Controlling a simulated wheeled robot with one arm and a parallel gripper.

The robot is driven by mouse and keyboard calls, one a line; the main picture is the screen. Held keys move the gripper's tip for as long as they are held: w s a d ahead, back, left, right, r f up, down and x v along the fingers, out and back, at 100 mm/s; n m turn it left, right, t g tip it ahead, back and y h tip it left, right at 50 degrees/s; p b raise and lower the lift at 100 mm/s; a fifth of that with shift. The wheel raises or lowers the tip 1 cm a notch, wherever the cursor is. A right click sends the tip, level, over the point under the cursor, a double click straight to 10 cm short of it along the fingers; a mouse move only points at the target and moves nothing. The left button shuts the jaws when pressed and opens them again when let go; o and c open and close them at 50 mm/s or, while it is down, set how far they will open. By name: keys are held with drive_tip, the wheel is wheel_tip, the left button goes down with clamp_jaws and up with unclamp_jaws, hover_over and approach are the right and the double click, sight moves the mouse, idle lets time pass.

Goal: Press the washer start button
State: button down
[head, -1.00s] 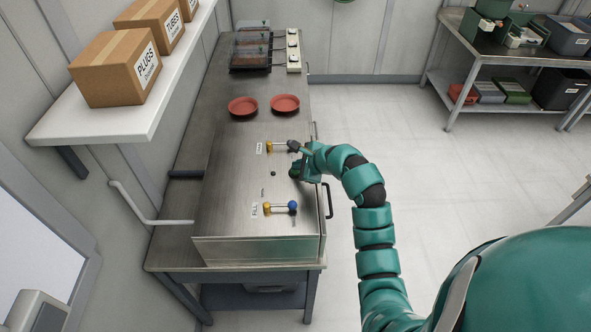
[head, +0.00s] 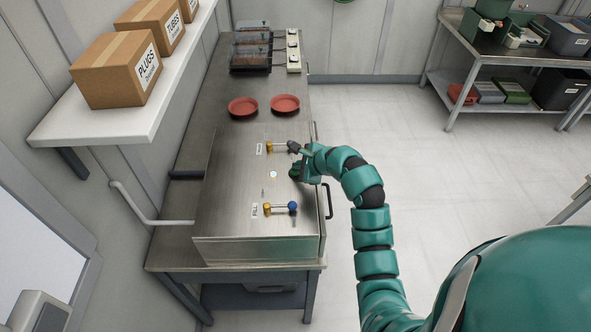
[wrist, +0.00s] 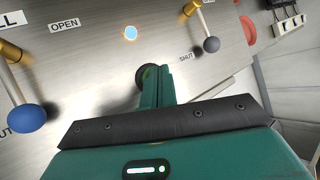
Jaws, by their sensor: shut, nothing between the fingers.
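The washer's steel panel (head: 235,195) fills the middle of the head view. A green button in a dark round collar (wrist: 143,74) shows partly at my fingertips in the wrist view; the rest is hidden behind the fingers. My gripper (head: 299,171) is shut and empty, with its tips at this button, and also shows in the wrist view (wrist: 154,72). Whether the button is pushed in cannot be seen. A small round lamp (head: 273,174) on the panel glows white, and it also shows lit in the wrist view (wrist: 130,33).
A blue-knobbed lever (head: 292,207) by the FILL label and a dark-knobbed lever (head: 293,146) flank the button. Two red dishes (head: 243,106) sit farther back. A black handle (head: 328,201) is on the panel's right edge. Boxes (head: 118,70) stand on the left shelf.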

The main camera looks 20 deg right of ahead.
sight(298, 173)
drive_tip(key=shift+r+p, duration=0.5)
drive_tip(key=shift+r, duration=0.2)
drive_tip(key=shift+r+p, duration=1.85)
drive_tip(key=shift+r, duration=0.7)
